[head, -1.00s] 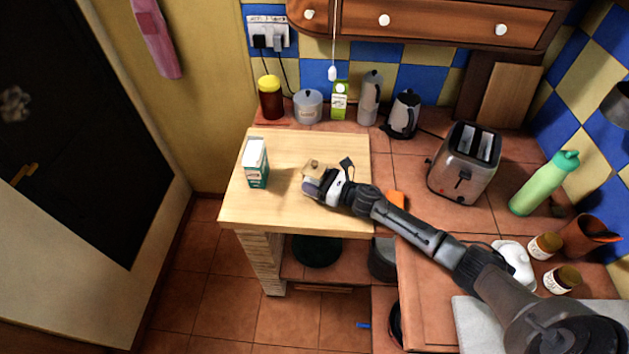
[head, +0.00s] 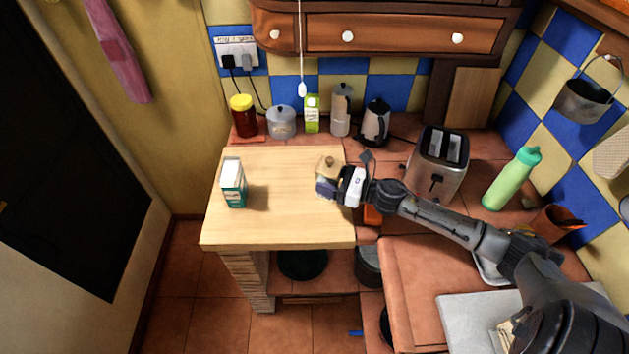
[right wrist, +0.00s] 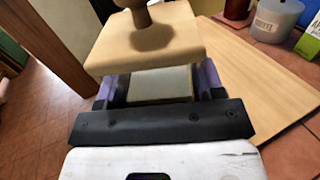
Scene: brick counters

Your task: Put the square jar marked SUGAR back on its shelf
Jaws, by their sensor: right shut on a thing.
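The square jar shows as a tan wooden lid with a round knob (head: 327,166) in the head view, over the pale wooden worktop near its right edge. My right gripper (head: 327,188) is shut on the jar's body below the lid. In the right wrist view the lid (right wrist: 145,42) fills the top middle, and the pale body (right wrist: 160,85) sits between the purple-padded fingers (right wrist: 158,82). No SUGAR marking faces either camera. I cannot tell whether the jar's base touches the worktop. My left gripper is not in view.
A teal and white carton (head: 233,184) stands on the left of the worktop (head: 275,220). Behind it stand a yellow-lidded jar (head: 243,117), grey pot (head: 281,122), green carton (head: 312,114), moka pot (head: 341,110) and kettle (head: 375,123). A toaster (head: 438,165) and green bottle (head: 511,178) are right.

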